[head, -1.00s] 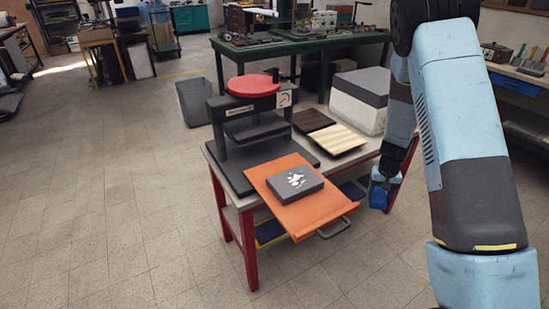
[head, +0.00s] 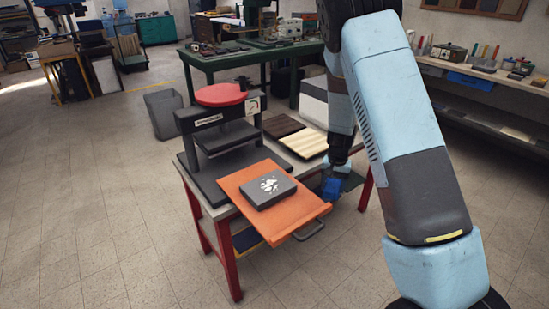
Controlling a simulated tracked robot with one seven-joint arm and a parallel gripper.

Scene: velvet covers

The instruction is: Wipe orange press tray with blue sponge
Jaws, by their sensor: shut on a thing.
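The orange press tray (head: 302,207) juts from the front of the press (head: 220,130), tilted in the picture, with a metal loop handle at its near right end. A dark grey block (head: 268,190) with white splotches lies on the tray and hides part of its surface. My gripper (head: 334,175) points down just right of the tray. It is shut on the blue sponge (head: 332,188), which looks apart from the tray. The fingers are small and partly hidden by the sponge and my arm.
The press has a red round top (head: 221,94) and stands on a red-legged table (head: 230,262). A dark board (head: 281,126) and a striped wooden board (head: 307,143) lie behind the tray. A white-and-grey box (head: 313,102) is partly hidden behind my arm.

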